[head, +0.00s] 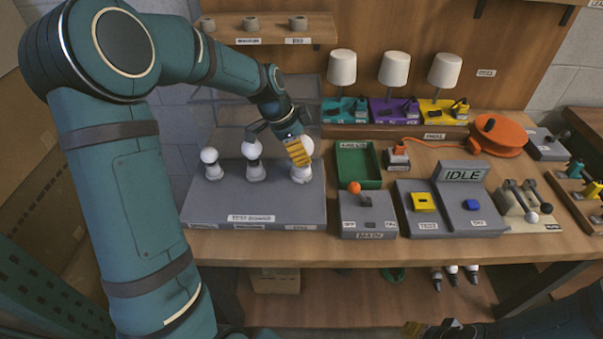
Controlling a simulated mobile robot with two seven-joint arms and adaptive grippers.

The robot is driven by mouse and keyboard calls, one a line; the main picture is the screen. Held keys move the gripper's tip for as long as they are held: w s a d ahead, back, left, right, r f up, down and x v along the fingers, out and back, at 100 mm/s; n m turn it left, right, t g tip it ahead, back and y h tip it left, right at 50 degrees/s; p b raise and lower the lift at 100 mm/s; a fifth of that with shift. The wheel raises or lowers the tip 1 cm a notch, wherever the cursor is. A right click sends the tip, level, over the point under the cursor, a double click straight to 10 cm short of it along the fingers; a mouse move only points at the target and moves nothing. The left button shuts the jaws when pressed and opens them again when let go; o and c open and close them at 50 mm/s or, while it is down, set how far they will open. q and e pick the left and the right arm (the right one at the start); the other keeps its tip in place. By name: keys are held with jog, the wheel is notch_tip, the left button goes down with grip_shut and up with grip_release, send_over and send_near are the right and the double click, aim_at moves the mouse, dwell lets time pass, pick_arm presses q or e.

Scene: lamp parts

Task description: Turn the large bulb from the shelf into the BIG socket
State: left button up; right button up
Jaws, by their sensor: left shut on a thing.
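My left gripper (297,154) reaches down from above to the right-hand socket (301,176) on the grey test board and is shut on a large white bulb (308,146). The yellow finger covers much of the bulb. The bulb is right over this socket; I cannot tell how far it sits in it. The label below the socket is too small to read surely. My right gripper (430,328) shows only partly at the bottom edge, far from the board, and its opening is unclear.
White bulbs stand in the left (209,156) and middle (251,150) sockets. The upper shelf (265,36) carries small empty-looking holders. A green tray (351,181), an orange-knobbed lever (355,188), a panel reading IDLE (463,174) and several lamps lie to the right.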

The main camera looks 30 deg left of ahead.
pick_arm(q)
jog(key=shift+s+f, duration=0.1)
jog(key=shift+m, duration=0.7)
jog(key=shift+m+g+h, duration=0.3)
jog(key=shift+m+g, duration=0.2)
jog(key=shift+m, duration=0.2)
jog(key=m+g+p, duration=0.1)
jog(key=m, duration=0.3)
jog(key=shift+g, duration=0.3)
jog(key=m+g+p, duration=0.1)
jog(key=m, duration=0.2)
jog(key=shift+p, duration=0.35)
jog(key=shift+m+g+p, duration=0.8)
jog(key=shift+m+p, duration=0.15)
jog(key=shift+m, duration=1.05)
